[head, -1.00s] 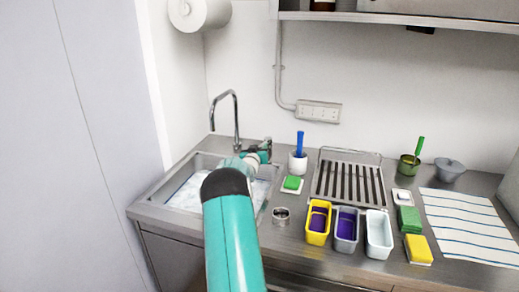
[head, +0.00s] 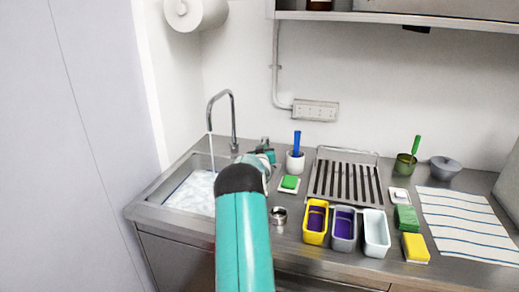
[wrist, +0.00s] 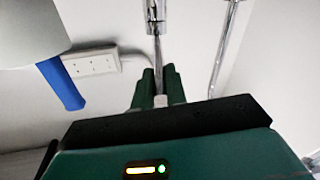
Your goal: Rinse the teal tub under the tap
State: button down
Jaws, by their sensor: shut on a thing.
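The tap (head: 233,120) stands behind the sink (head: 150,212), and a thin stream of water falls from its spout into white foam or water. My gripper (head: 266,153) is at the back right of the sink, beside the tap. In the wrist view its green fingers (wrist: 157,88) are closed around a thin metal lever (wrist: 157,48) under a metal fitting. I cannot make out a teal tub. A yellow tub (head: 315,222), a grey tub (head: 344,230) and a pale tub (head: 376,234) stand in a row on the counter. My arm hides part of the sink.
A drying rack (head: 345,182) stands behind the tubs. A metal ring (head: 279,216) is right of my arm. A striped cloth (head: 465,225) lies at the right.

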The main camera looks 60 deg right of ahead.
jog(key=shift+s+r, duration=0.1)
dwell(0.3)
jog(key=c, duration=1.4)
grip_release()
jog(key=v, duration=1.3)
jog(key=shift+s+a, duration=0.25)
jog(key=shift+a, duration=0.1)
